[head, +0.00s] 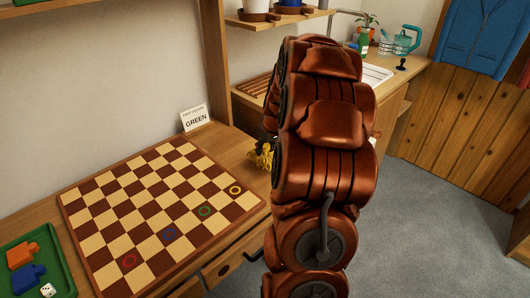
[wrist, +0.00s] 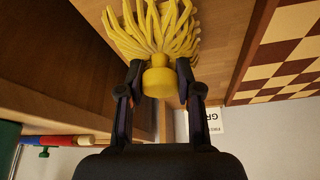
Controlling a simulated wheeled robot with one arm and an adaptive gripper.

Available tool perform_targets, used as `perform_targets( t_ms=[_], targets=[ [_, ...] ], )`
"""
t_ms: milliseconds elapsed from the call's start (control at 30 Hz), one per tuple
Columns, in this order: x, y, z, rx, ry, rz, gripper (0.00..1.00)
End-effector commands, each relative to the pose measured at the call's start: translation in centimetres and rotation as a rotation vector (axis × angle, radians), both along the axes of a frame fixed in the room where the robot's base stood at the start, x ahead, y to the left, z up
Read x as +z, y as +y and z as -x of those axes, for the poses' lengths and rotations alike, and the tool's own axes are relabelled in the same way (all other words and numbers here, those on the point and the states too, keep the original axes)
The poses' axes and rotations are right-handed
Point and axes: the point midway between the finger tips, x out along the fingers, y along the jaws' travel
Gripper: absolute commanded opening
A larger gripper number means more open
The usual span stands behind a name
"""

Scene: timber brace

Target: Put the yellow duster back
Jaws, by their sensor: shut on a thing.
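The yellow duster (wrist: 155,35) fills the top middle of the wrist view, with its many soft strands pointing away from my gripper. My gripper (wrist: 160,82) is shut on the duster's round yellow base. In the head view the duster (head: 262,157) shows only in part, at the left edge of my arm, over the wooden desk near the checkered board. My arm hides the rest of it and most of my gripper there. I cannot tell whether the strands touch the desk.
The checkered board (head: 150,208) with coloured rings lies left of my arm. A card reading GREEN (head: 195,118) stands behind it. A green tray (head: 45,250) holds puzzle pieces and a die. A shelf (head: 280,20) with pots is above. Grey floor (head: 430,200) is clear at right.

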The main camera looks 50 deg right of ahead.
Motion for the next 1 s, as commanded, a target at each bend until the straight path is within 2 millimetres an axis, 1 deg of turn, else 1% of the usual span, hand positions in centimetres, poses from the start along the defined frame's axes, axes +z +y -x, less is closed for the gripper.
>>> perform_targets(
  t_ms=[100,400,633,1000],
  targets=[
    [0.0,-0.7,-0.8,-0.001,-0.002,0.001,0.02],
    [-0.3,-1.4,-1.6,-0.001,0.001,-0.002,0.02],
    [-3.4,-1.3,-1.4,-0.001,0.003,-0.005,0.02],
    [-3.8,-1.3,-1.5,-0.001,-0.001,0.000,0.02]
  ],
)
